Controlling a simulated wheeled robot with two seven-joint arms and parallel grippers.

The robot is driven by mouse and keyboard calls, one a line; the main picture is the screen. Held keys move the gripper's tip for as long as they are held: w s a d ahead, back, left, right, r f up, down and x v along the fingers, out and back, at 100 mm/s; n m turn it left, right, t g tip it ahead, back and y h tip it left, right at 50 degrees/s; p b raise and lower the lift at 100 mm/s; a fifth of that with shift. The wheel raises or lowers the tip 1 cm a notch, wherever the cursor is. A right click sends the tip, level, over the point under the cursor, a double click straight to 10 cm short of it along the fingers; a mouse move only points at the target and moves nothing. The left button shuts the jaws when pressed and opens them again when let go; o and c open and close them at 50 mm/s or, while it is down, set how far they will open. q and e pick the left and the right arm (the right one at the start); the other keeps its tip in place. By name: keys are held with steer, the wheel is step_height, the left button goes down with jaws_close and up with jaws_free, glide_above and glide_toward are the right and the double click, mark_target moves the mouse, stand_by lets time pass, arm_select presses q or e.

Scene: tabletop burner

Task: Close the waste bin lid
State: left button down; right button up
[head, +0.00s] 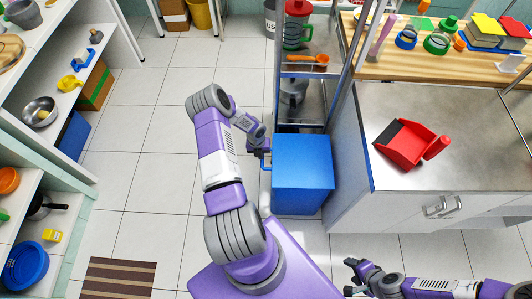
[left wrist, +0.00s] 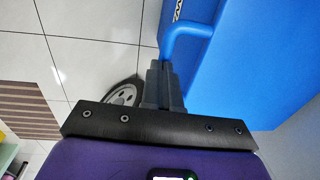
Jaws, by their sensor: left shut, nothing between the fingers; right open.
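The blue waste bin (head: 302,165) stands on the floor at the left end of the grey counter, with its broad blue face towards the head camera. I cannot tell how far its lid is open. A blue tubular handle (left wrist: 190,30) sticks out from the blue panel (left wrist: 240,65) in the left wrist view. My left gripper (head: 264,152) is at the bin's left side, by the handle. Its fingers (left wrist: 160,80) are shut with nothing between them, and their tips are close to the handle's bend; contact is unclear. My right gripper (head: 350,277) is open and empty, low at the right.
The grey counter (head: 440,110) to the right carries a red dustpan (head: 405,143). A metal rack (head: 302,90) stands behind the bin. White shelves (head: 60,105) hold dishes at the left. The tiled floor (head: 130,170) left of my arm is mostly clear, with a striped mat (head: 118,277) in front.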

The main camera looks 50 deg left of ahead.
arm_select(q)
step_height(320, 180, up, 14)
steer(key=s+a+p, duration=0.1)
steer(key=s+p, duration=0.1)
steer(key=p, duration=0.4)
steer(key=shift+a, duration=0.4)
steer(key=shift+f, duration=0.1)
